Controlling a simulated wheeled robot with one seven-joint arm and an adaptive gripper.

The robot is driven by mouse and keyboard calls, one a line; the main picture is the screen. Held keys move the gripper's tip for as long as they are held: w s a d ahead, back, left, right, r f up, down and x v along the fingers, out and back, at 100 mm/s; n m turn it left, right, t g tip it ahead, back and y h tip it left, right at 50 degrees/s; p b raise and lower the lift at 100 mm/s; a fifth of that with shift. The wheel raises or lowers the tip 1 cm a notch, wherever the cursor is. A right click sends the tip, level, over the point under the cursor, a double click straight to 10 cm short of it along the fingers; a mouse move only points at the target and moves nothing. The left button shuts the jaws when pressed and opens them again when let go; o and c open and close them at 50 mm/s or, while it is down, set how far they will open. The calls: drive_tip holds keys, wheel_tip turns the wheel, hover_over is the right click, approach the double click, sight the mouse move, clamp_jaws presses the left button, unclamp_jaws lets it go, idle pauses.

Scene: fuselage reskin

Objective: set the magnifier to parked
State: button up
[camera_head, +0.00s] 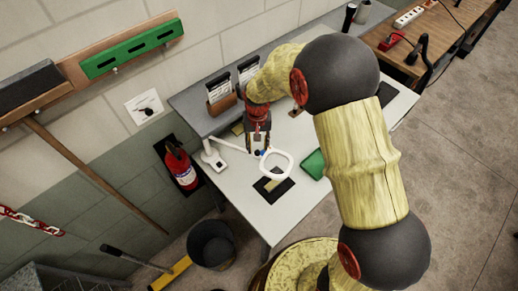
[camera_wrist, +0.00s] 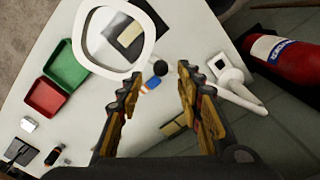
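The magnifier is a white ring (camera_head: 289,171) on a thin white arm joined to a white base (camera_head: 213,158) at the table's left edge. The ring (camera_wrist: 119,77) fills the upper left of the wrist view, and the base (camera_wrist: 228,68) shows right of the fingers. Part of the magnifier's arm is hidden behind the right finger. My gripper (camera_head: 258,143) is above the table, between base and ring. In the wrist view my gripper (camera_wrist: 160,80) is open, with a dark round knob (camera_wrist: 160,68) showing between its fingertips. I cannot tell whether it touches anything.
A small blue, orange and white item (camera_wrist: 150,84) lies near the left fingertip. Green (camera_wrist: 80,58) and red (camera_wrist: 46,97) trays sit on the white table (camera_head: 245,192). A fire extinguisher (camera_head: 180,168) hangs left of the table. A dark bucket (camera_head: 211,245) stands on the floor.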

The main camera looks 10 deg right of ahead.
sight(257, 151)
drive_tip(key=shift+s+a+f, duration=0.1)
drive_tip(key=shift+f, duration=1.8)
drive_tip(key=shift+c, duration=0.3)
clamp_jaws()
